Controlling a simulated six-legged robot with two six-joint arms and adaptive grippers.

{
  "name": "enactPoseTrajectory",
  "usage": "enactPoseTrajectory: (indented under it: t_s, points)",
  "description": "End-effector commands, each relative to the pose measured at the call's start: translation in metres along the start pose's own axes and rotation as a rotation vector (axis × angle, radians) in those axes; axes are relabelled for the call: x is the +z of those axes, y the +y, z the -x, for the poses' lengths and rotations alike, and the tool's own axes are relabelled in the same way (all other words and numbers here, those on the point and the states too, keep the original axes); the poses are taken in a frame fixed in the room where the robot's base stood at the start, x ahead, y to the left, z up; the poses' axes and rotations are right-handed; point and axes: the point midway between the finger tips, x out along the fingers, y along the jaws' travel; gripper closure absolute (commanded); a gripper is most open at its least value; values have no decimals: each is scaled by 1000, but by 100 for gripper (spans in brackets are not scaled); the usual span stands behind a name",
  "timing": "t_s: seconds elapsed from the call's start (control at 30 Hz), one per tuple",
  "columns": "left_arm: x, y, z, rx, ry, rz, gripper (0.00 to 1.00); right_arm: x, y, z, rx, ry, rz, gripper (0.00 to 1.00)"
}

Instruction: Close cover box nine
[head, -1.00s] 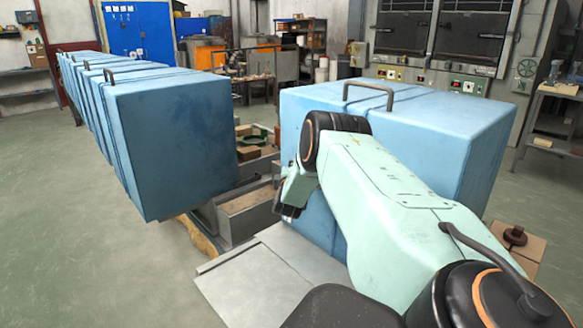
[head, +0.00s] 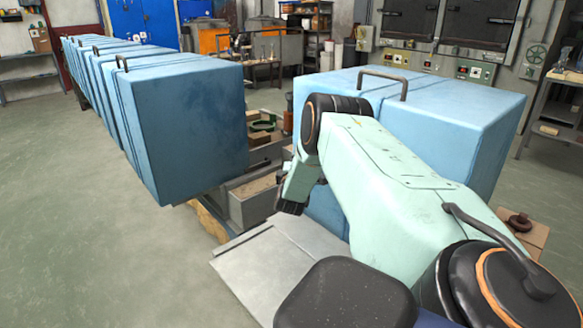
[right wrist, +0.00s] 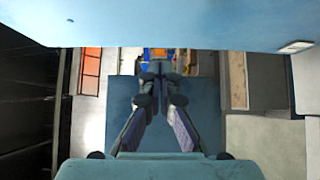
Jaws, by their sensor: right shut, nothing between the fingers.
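Blue cover boxes stand on a long bench. A row of them (head: 195,130) runs back along the left, and a wide pair of blue covers (head: 455,115) with a dark handle (head: 383,74) stands at the right. An open gap lies between the two groups. No number is readable, so I cannot tell which is box nine. My right gripper (head: 290,206) hangs by the left face of the right covers; contact cannot be told. In the right wrist view the gripper (right wrist: 160,76) is shut and empty, with blue surfaces around it. My left gripper is out of view.
Bricks and a green ring (head: 262,126) lie in the gap. A grey metal plate (head: 270,260) lies in front of it. A block with a brown knob (head: 518,221) is at the right. Open floor (head: 80,220) lies at the left.

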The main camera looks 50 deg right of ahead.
Motion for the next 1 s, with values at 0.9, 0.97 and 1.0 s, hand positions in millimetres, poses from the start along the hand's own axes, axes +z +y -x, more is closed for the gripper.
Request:
enactPoseTrajectory:
  t_s: [0.9,0.97,1.0]
  points:
    - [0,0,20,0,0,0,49,-2,0,78,1,1,0,100]
    - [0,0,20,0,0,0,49,-1,0,78,1,2,-6,100]
    - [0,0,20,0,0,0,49,-1,0,78,1,2,-20,100]
